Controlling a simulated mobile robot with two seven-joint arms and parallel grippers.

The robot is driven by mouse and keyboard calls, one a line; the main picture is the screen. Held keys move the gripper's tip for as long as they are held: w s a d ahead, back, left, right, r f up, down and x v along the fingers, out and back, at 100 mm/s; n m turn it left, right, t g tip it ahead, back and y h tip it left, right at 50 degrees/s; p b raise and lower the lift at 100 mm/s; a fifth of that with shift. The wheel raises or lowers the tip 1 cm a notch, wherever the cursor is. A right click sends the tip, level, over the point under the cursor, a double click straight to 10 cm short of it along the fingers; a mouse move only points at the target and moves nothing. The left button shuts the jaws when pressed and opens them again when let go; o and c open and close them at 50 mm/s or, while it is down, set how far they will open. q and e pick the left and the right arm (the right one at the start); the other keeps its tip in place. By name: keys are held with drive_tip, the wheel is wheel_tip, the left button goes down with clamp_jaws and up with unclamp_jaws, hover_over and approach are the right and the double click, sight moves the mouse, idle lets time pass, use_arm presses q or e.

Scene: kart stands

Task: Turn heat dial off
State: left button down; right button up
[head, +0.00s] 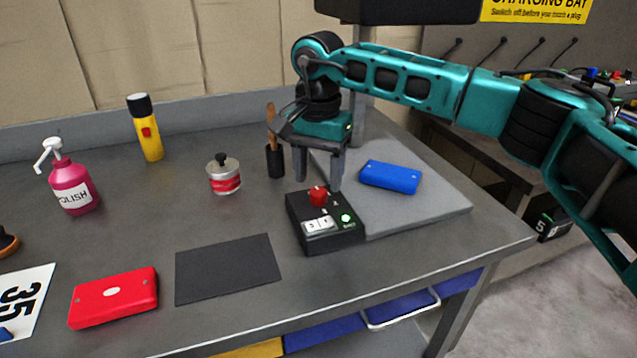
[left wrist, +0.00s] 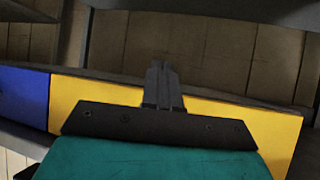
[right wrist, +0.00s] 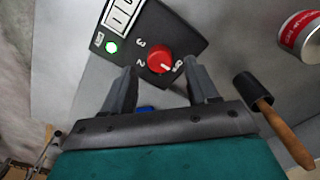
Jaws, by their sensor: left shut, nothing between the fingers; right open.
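The heat dial is a red knob (head: 318,196) on top of a black control box (head: 337,239) on the workbench. In the right wrist view the red knob (right wrist: 160,59) sits among white marks, with 2 and 3 readable on its left and a partly hidden mark on its right. A green light (head: 345,218) glows on the box. My right gripper (head: 318,185) is open above and just behind the dial, its fingertips apart on either side of it in the right wrist view (right wrist: 160,75). My left gripper (left wrist: 161,70) is shut and empty, facing a yellow drawer front.
A blue case (head: 390,177) lies on the grey board right of the box. A mallet (head: 274,150) stands just left of my right gripper. A red-banded tin (head: 224,178), pink polish bottle (head: 74,185), yellow torch (head: 146,130) and red case (head: 113,298) stand farther left.

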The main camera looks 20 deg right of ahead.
sight(318, 191)
wheel_tip(318, 191, up, 10)
drive_tip(key=shift+p, duration=0.35)
drive_tip(key=shift+f, duration=0.15)
